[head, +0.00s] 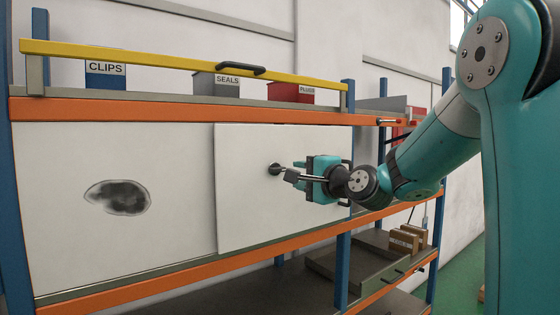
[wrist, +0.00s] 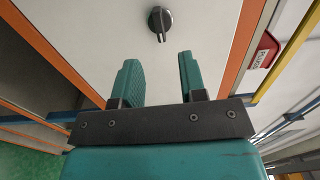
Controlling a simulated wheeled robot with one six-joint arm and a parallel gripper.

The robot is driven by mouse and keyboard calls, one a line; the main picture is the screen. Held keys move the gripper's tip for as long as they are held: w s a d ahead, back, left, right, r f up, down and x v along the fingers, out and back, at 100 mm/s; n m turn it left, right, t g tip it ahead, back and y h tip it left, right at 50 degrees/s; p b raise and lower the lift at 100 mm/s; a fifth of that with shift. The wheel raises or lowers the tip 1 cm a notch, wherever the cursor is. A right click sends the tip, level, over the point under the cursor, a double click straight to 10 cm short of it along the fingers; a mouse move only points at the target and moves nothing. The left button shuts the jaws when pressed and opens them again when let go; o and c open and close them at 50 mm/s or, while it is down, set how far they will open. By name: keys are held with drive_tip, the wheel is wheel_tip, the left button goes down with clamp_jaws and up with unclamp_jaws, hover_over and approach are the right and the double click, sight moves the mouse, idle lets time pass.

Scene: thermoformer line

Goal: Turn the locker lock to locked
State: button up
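The locker door (head: 240,215) is a white panel on the shelf's middle level. Its lock (head: 275,169) is a small dark round knob on the panel's face. In the wrist view the lock (wrist: 160,19) shows as a dark disc with a raised grey bar, ahead of the fingers. My gripper (head: 290,172) is in front of the door, just right of the lock. In the wrist view my gripper (wrist: 160,75) has its two teal fingers apart, with nothing between them. The fingertips are short of the lock. I see no lock markings.
A yellow bar (head: 150,58) with a black handle runs along the top shelf, before the CLIPS bin (head: 105,80), the SEALS bin (head: 215,85) and a red bin (head: 290,92). Orange shelf beams (head: 150,110) run above and below the door. A grey tray (head: 355,262) sits lower right.

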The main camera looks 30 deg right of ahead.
sight(280, 170)
drive_tip(key=w+p, duration=0.2)
drive_tip(key=w, duration=0.2)
drive_tip(key=w+p, duration=0.1)
drive_tip(key=w, duration=0.3)
drive_tip(key=shift+a+r+p, duration=0.15)
drive_tip(key=shift+p, duration=0.2)
drive_tip(key=shift+w, duration=0.45)
clamp_jaws()
